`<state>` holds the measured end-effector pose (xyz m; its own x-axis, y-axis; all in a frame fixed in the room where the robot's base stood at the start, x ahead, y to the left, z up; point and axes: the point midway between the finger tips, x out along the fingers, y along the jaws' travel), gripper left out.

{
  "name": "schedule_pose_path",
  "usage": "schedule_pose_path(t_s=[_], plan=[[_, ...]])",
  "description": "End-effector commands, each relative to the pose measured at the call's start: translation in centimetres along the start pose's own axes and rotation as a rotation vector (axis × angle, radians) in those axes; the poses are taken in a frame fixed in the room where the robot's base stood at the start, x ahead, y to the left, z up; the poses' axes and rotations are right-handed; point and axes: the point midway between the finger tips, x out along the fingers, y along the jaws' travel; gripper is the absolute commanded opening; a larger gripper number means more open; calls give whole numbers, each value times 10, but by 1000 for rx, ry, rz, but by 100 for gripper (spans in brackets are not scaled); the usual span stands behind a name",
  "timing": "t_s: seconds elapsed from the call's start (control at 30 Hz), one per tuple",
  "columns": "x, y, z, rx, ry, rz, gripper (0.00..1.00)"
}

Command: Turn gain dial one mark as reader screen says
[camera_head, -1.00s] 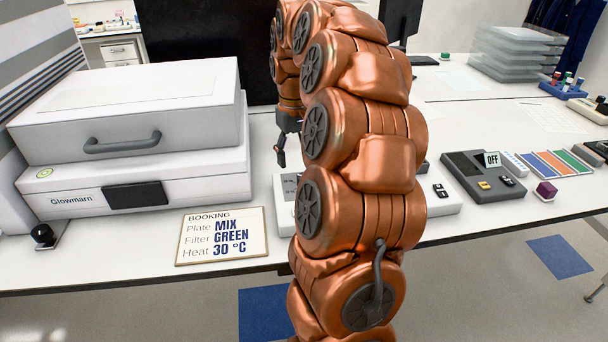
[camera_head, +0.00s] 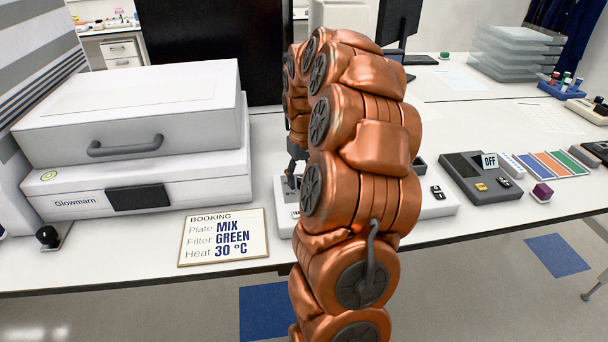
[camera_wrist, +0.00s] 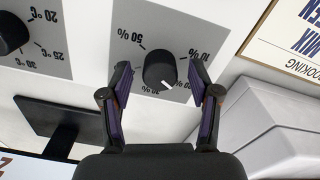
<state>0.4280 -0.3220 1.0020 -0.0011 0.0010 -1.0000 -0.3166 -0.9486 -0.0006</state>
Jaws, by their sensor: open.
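The gain dial (camera_wrist: 158,69) is a round black knob on a grey panel (camera_wrist: 122,16) with percent marks; 10 % and 50 % are legible, others are partly hidden. Its white pointer aims to the lower right in the wrist view. My gripper (camera_wrist: 160,76) is open, its two fingers on either side of the knob with visible gaps. In the head view my gripper (camera_head: 292,172) is low over the white dial unit (camera_head: 284,208), mostly hidden by my arm. The Glowmarn reader (camera_head: 75,200) has a dark screen (camera_head: 138,197) with no text I can read.
A second knob (camera_wrist: 10,35) with °C marks sits beside the gain dial. A booking card (camera_head: 224,238) reads MIX, GREEN, 30 °C.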

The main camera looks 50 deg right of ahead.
Motion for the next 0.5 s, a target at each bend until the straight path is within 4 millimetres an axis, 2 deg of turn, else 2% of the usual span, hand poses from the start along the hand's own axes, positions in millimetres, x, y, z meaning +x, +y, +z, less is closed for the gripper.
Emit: schedule_pose_path(t_s=[0.33,0.5], plan=[[3,0,0,1,2,1,62],[3,0,0,1,2,1,45]])
